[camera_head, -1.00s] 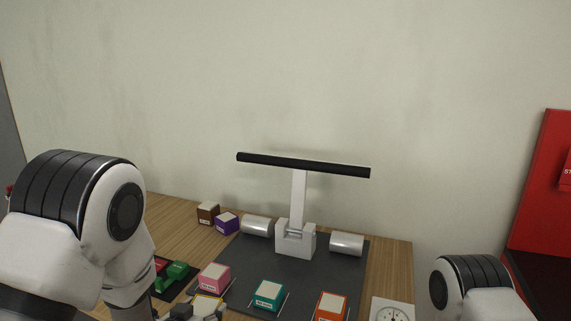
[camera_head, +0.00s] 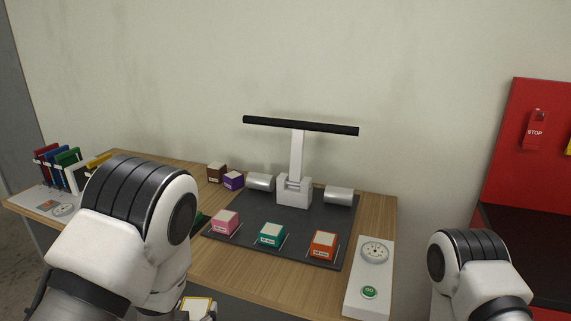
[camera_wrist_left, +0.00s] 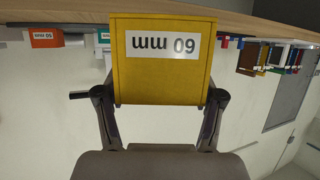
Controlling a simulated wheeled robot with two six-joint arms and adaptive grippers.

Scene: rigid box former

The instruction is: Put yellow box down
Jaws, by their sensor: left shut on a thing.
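The yellow box fills the middle of the left wrist view (camera_wrist_left: 162,75), its white "60 mm" label upside down there. In the head view only its pale, yellow-edged top (camera_head: 197,303) shows at the bottom edge, in front of the table's front edge. My left gripper (camera_wrist_left: 161,95) is shut on the box, one finger against each side. In the head view my left forearm hides most of that gripper. My right gripper is out of view; only part of that arm shows.
Pink (camera_head: 225,223), teal (camera_head: 271,234) and orange (camera_head: 323,245) boxes stand in a row on the dark mat (camera_head: 245,254). A white panel (camera_head: 362,290) with a dial and green button is at the table's right. A lamp-like stand (camera_head: 294,190) rises behind.

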